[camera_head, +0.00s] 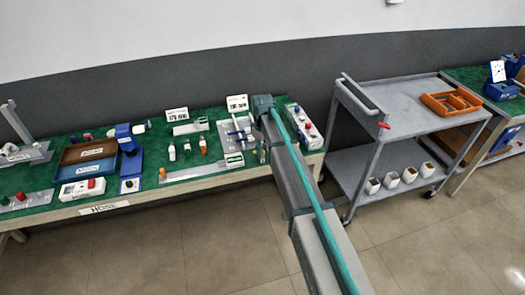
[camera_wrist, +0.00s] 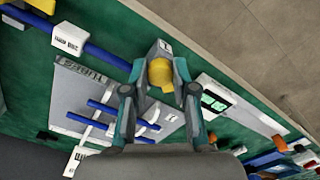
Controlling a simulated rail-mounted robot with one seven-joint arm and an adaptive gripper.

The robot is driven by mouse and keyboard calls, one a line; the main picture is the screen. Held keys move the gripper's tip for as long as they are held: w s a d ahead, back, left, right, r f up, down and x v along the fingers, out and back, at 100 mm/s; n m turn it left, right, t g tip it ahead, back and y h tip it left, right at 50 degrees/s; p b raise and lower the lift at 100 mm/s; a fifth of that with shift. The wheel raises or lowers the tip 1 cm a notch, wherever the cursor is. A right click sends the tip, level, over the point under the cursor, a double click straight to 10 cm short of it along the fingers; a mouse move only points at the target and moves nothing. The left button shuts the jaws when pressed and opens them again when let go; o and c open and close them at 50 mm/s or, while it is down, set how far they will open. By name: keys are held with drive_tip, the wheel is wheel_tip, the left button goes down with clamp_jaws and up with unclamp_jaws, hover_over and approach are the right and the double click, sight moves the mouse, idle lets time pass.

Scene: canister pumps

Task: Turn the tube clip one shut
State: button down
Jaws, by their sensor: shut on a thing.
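In the wrist view my gripper (camera_wrist: 159,74) has its two fingers on either side of a yellow part (camera_wrist: 160,76), and it is shut on it. The yellow part sits against a small grey block (camera_wrist: 164,47) marked 1, which appears to be tube clip one. A blue tube (camera_wrist: 102,54) runs from the upper left towards the clip. The yellow part's lower end and the finger contacts are partly hidden. In the head view my arm reaches the right part of the green bench, and the clip cannot be made out there.
A grey plate (camera_wrist: 75,92) with short blue tubes lies beside my gripper. A white device with a green display (camera_wrist: 216,101) is close on the right. The green bench (camera_head: 155,150) holds bottles and trays. A grey cart (camera_head: 400,110) stands to the right.

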drive_tip(key=m+b, duration=0.1)
drive_tip(key=m, duration=0.4)
drive_tip(key=shift+m, duration=0.3)
drive_tip(key=shift+a+m, duration=0.1)
drive_tip(key=shift+m, duration=2.2)
drive_tip(key=c, duration=0.9)
unclamp_jaws()
drive_tip(key=shift+r, duration=0.1)
wheel_tip(320, 180, up, 12)
